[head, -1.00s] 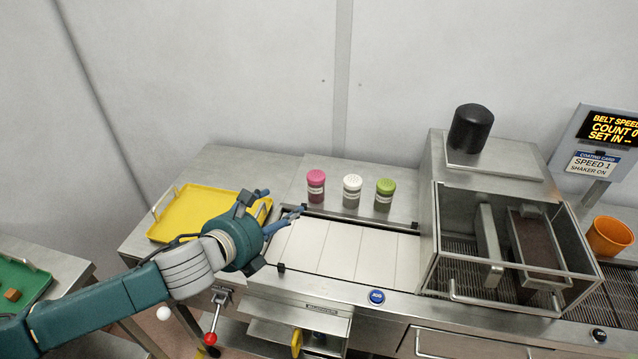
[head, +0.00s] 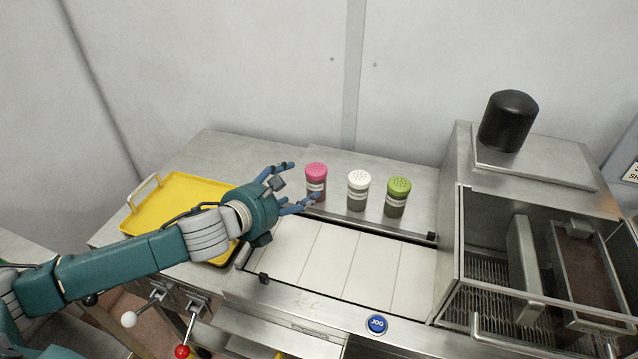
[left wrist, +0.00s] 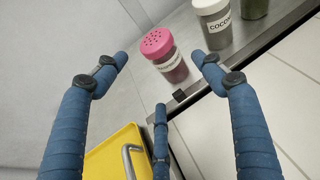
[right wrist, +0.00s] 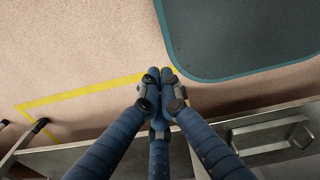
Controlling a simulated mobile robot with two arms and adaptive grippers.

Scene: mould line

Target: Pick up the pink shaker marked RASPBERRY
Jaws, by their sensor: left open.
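The pink-capped shaker (head: 316,176) stands upright at the left end of a row of shakers on the steel shelf behind the belt. It also shows in the left wrist view (left wrist: 163,52), ahead of and between the fingers; its label is too small to read. My left gripper (head: 302,186) is open and empty, its fingers just left of the pink shaker, with one fingertip overlapping its lower part in the head view. Whether it touches cannot be told. My right gripper (right wrist: 164,76) shows only in the right wrist view, fingertips together over the floor, with nothing seen between them.
A white-capped shaker (head: 357,188) and a green-capped shaker (head: 397,195) stand to the right of the pink one. The yellow tray (head: 165,205) lies under my left arm. The pale belt (head: 335,260) is bare. A steel coating machine (head: 540,250) stands at the right.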

